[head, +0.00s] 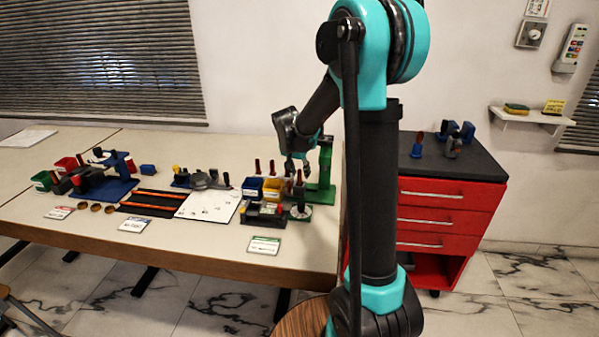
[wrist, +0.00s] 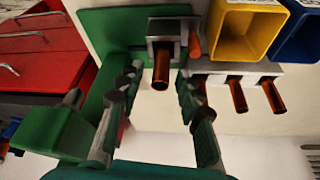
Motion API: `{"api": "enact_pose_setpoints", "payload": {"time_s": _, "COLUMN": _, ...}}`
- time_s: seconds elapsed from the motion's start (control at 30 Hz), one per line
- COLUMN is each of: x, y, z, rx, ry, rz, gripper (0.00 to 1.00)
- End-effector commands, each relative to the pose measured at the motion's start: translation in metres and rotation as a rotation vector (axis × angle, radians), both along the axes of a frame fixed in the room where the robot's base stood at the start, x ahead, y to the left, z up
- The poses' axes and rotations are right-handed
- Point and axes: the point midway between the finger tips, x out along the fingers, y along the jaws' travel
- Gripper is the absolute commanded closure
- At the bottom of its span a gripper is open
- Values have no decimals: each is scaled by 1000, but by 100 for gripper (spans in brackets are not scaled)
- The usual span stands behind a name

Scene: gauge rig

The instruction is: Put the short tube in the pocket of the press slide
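My gripper (wrist: 158,85) is open and empty in the wrist view, with its two fingers spread apart. A copper-brown tube (wrist: 160,77) shows between the fingers, clear of both, and stands at a grey square block (wrist: 172,27) on the green base of the press (wrist: 94,28). The block looks like the press slide; I cannot tell whether the tube's lower end is inside its pocket. In the head view my gripper (head: 297,160) is over the green press (head: 325,165), which hides little of it. The slide is too small to make out there.
More brown tubes (wrist: 237,95) stand in a grey rack (wrist: 232,68) beside the press. A yellow bin (wrist: 243,33) and a blue bin (wrist: 299,40) are close by. A red drawer cabinet (head: 446,194) stands right of the table (head: 190,240).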

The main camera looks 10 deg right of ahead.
Motion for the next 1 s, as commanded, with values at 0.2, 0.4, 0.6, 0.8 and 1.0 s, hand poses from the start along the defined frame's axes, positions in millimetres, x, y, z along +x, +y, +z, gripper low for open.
{"api": "enact_pose_setpoints", "payload": {"time_s": 0.2, "x": -1, "y": 1, "z": 5, "rx": 0, "ry": 0, "rz": 0, "gripper": 64}}
{"api": "enact_pose_setpoints", "payload": {"time_s": 0.4, "x": -11, "y": 7, "z": 32, "rx": -1, "ry": 0, "rz": 2, "gripper": 64}}
{"api": "enact_pose_setpoints", "payload": {"time_s": 0.6, "x": -24, "y": 15, "z": 71, "rx": 0, "ry": 0, "rz": 1, "gripper": 64}}
{"api": "enact_pose_setpoints", "payload": {"time_s": 0.8, "x": -34, "y": 22, "z": 100, "rx": 0, "ry": 0, "rz": 1, "gripper": 64}}
{"api": "enact_pose_setpoints", "payload": {"time_s": 1.0, "x": -39, "y": 25, "z": 112, "rx": 0, "ry": 0, "rz": 0, "gripper": 64}}
